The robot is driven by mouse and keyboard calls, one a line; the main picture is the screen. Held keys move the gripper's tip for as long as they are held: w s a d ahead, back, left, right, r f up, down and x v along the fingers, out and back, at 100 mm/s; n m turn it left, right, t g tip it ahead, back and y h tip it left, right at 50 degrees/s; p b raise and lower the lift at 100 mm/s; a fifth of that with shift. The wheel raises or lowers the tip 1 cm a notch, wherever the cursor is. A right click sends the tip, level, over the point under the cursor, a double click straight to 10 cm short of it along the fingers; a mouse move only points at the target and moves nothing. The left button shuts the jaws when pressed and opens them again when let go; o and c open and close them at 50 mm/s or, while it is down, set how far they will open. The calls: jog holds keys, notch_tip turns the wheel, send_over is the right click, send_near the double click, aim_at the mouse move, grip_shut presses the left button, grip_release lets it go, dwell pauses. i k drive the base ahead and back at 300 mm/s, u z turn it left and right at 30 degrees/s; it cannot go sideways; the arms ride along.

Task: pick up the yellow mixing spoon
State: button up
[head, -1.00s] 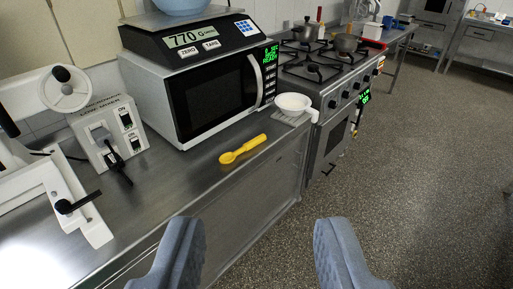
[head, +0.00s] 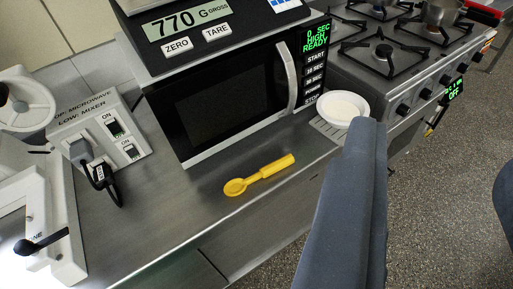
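The yellow mixing spoon (head: 272,170) lies on the steel counter in front of the microwave. Its round bowl points left and its handle points right, towards the white bowl. My gripper (head: 437,155) is open and empty, with its two grey-blue fingers wide apart. The left finger stands to the right of the spoon in the picture, and only a sliver of the right finger shows at the right edge. The spoon is fully in view, and no finger touches it.
The microwave (head: 235,95) stands behind the spoon with a scale (head: 215,30) on top. A white bowl (head: 342,107) sits right of the spoon, partly behind my left finger. A switch box (head: 98,135) and white machine are at left. The stove (head: 400,60) is at back right.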

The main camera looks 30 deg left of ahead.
aim_at(236, 187)
jog(key=u, duration=0.5)
jog(key=i, duration=0.9)
jog(key=u, duration=0.7)
